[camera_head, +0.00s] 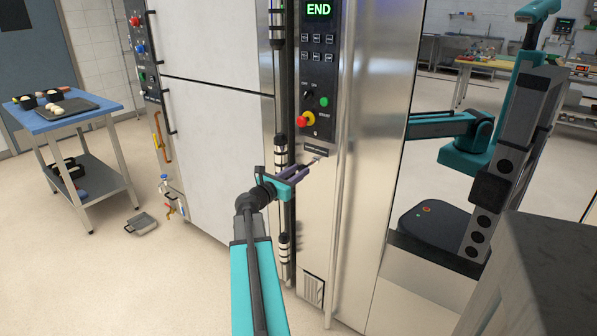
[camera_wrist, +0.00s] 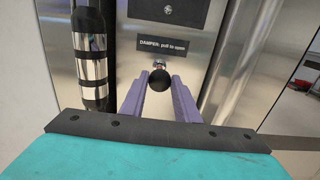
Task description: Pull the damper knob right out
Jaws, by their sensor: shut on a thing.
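The damper knob (camera_wrist: 160,81) is a black ball on a short metal rod (camera_wrist: 160,64), just below the label "DAMPER: pull to open" (camera_wrist: 162,46) on the steel oven front. My gripper (camera_wrist: 159,86) has its purple fingers shut on the knob, one on each side. In the head view my gripper (camera_head: 304,168) reaches the narrow steel panel beneath the controls. There the knob is mostly hidden by the fingers. A short stretch of rod shows between the knob and the panel.
The control panel (camera_head: 318,75) above has a lit "END" display, buttons and a red stop knob (camera_head: 302,120). A striped black-and-steel vertical bar (camera_head: 281,155) stands close left of my gripper.

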